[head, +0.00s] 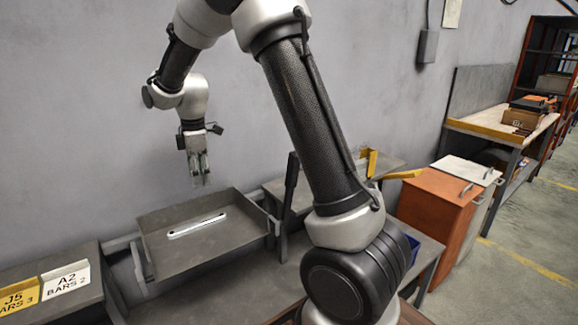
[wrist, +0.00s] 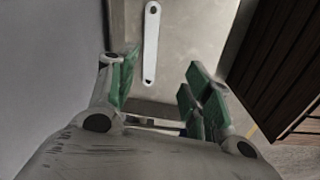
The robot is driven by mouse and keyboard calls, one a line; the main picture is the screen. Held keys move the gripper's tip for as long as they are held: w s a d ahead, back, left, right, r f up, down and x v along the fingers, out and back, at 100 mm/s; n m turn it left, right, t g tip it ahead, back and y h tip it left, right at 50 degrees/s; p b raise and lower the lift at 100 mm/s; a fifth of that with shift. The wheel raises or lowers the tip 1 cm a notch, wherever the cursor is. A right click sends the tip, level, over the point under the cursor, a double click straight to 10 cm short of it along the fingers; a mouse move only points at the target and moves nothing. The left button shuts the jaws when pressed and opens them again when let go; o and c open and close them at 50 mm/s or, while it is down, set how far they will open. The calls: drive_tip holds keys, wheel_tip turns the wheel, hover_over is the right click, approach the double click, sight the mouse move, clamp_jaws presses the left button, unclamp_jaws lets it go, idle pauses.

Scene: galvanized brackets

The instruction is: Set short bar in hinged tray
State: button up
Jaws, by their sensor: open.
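The short bar (head: 197,227) is a light metal strip with a hole near each end. It lies flat in the hinged tray (head: 160,255), a grey shallow tray with low walls. The bar also shows at the top of the wrist view (wrist: 151,45), on the tray's floor (wrist: 185,75). My gripper (head: 200,182) points down above the tray's back edge, clear of the bar. In the wrist view its green-padded fingers (wrist: 157,85) are apart with nothing between them.
A bench at left carries a yellow J5 label (head: 20,298) and a white A2 label (head: 66,281). A dark upright lever (head: 290,183) stands right of the tray. Orange and white cabinets (head: 435,208) stand farther right. A grey wall is close behind my gripper.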

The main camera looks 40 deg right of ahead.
drive_tip(key=s+d+r+m+t, duration=0.1)
drive_tip(key=s+d+r+m, duration=0.3)
drive_tip(key=s+r, duration=0.3)
drive_tip(key=s+d+r+m+t, duration=0.1)
drive_tip(key=s+d+r+m, duration=0.4)
drive_tip(key=s, duration=0.5)
drive_tip(key=s+d+m+t, duration=0.1)
drive_tip(key=s+d+m, duration=0.2)
drive_tip(key=s+m, duration=0.4)
drive_tip(key=s, duration=0.9)
drive_tip(key=shift+d+r+t, duration=0.15)
drive_tip(key=shift+r+t, duration=0.1)
drive_tip(key=shift+t, duration=0.15)
